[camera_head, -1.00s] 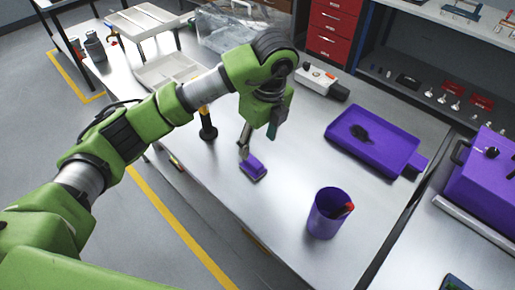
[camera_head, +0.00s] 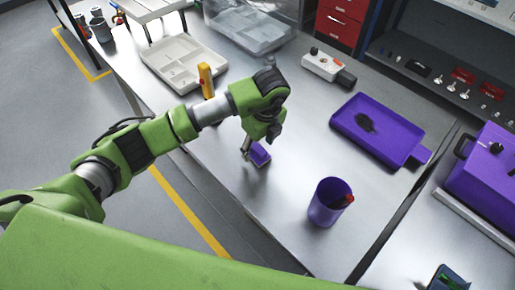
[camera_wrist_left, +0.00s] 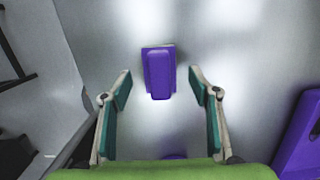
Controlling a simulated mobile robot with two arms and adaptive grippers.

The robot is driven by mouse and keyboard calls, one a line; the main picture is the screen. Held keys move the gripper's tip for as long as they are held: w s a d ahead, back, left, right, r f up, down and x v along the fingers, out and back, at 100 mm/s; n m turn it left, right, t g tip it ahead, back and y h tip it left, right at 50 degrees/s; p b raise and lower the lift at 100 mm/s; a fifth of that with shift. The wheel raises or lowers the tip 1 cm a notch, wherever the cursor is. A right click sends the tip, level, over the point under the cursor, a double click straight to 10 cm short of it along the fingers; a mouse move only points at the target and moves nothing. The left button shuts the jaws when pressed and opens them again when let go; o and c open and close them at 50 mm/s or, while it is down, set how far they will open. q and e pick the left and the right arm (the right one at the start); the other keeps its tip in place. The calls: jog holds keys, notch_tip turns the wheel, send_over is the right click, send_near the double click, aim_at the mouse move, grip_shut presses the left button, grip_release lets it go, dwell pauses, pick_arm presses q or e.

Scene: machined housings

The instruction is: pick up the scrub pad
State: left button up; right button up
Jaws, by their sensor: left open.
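The scrub pad is a small purple block (camera_head: 260,156) lying on the metal table in the head view, partly hidden by my left gripper. In the left wrist view the purple scrub pad (camera_wrist_left: 159,73) lies just beyond the fingertips, centred on the gap between them. My left gripper (camera_wrist_left: 160,88) is open and empty, one finger on each side of that gap. In the head view my left gripper (camera_head: 247,150) hangs over the table beside the pad, pointing down. My right gripper is not in view.
A purple cup (camera_head: 327,203) with a red-tipped item stands to the right of the pad. A purple tray (camera_head: 385,139) with a dark item lies farther right. A yellow-handled tool (camera_head: 206,80) stands behind my arm, near a white compartment tray (camera_head: 160,72). Bare table surrounds the pad.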

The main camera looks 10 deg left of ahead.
pick_arm(q)
jog(key=shift+a+f, duration=0.15)
jog(key=shift+f, duration=0.95)
jog(key=shift+w, duration=0.1)
jog(key=c, duration=1.2)
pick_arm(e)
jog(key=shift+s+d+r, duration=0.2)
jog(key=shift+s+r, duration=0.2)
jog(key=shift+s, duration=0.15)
